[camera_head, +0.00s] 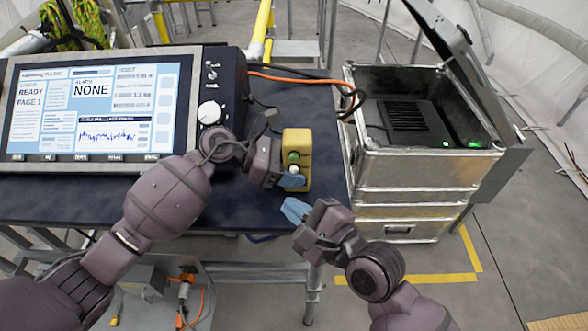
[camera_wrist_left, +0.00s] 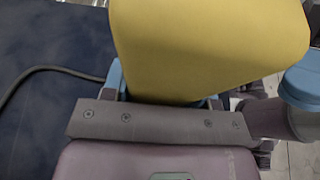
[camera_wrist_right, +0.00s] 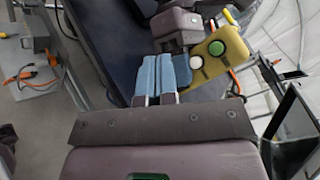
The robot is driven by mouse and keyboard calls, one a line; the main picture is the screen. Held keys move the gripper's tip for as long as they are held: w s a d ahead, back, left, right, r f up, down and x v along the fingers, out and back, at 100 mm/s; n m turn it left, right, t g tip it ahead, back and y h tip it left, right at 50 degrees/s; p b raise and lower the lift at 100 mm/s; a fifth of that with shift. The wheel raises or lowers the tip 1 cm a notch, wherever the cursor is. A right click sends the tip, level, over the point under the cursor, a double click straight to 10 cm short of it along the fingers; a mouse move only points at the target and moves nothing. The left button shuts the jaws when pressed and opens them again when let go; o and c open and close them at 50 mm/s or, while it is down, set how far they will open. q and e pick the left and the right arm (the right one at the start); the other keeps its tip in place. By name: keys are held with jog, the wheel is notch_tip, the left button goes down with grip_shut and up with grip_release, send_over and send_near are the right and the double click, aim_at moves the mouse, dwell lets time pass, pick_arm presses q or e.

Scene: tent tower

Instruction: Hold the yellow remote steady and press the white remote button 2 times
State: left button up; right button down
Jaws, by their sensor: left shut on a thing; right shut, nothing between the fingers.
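The yellow remote (camera_head: 297,149) is held upright at the right end of the dark table. It has a green button (camera_head: 293,157) and, below it, a white button (camera_head: 294,169). The right wrist view shows the remote (camera_wrist_right: 222,54) with the green button (camera_wrist_right: 216,48) and the white button (camera_wrist_right: 196,62). My left gripper (camera_head: 292,180) is shut on the remote's lower part. The remote's yellow back (camera_wrist_left: 205,45) fills the left wrist view. My right gripper (camera_head: 294,210) is shut and empty. Its blue fingertips (camera_wrist_right: 162,72) are below and apart from the remote, near the white button.
A monitor (camera_head: 95,108) stands on the table (camera_head: 60,187) at left, beside a dark control box with a white knob (camera_head: 209,112). An open metal case (camera_head: 410,175) stands close on the right. An orange cable (camera_head: 290,79) crosses behind the remote. Free space lies before the table edge.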

aim_at(294, 170)
dwell(0.4)
jog(key=s, duration=0.4)
jog(key=shift+r, duration=0.1)
jog(key=shift+w, duration=4.45)
jog(key=shift+w, duration=0.15)
jog(key=shift+w, duration=0.25)
